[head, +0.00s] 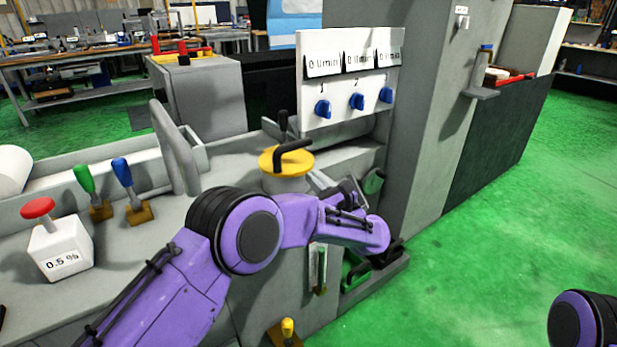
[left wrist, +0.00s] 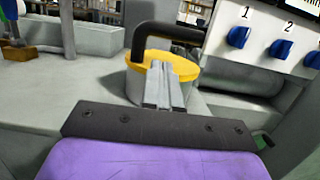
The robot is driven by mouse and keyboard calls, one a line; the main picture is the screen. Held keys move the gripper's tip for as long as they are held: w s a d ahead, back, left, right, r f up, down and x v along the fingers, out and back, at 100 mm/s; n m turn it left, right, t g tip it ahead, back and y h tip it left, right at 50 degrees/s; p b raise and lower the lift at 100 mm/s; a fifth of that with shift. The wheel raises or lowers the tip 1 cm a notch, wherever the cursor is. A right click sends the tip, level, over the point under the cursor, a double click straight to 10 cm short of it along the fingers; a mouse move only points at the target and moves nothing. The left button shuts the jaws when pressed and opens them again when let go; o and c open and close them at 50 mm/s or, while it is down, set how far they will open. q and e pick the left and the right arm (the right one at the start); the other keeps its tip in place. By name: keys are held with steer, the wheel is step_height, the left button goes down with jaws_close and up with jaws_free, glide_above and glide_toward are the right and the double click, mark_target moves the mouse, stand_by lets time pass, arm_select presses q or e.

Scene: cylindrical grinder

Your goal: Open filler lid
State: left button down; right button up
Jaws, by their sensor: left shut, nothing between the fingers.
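The filler lid is a yellow disc (head: 273,163) with a bent black handle (head: 293,146). It lies flat on a round grey neck (head: 287,184) on the machine, and looks closed. The left wrist view shows the lid (left wrist: 186,70) and its black handle (left wrist: 140,42) close up. My left gripper (head: 314,177) is just right of the lid in the head view. In the left wrist view its grey fingers (left wrist: 160,70) are together and empty, overlapping the lid's near edge. Whether they touch it I cannot tell. My right gripper is out of view; only part of the right arm shows.
A white panel (head: 351,110) with blue knobs stands behind the lid. A grey curved bar (head: 177,150) rises to its left. Green (head: 86,178) and blue (head: 122,172) levers and a red button box (head: 62,250) are further left. Green floor at right is clear.

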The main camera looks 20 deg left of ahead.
mark_target(296, 162)
arm_select(q)
steer(key=x, duration=0.9)
steer(key=shift+s, duration=0.1)
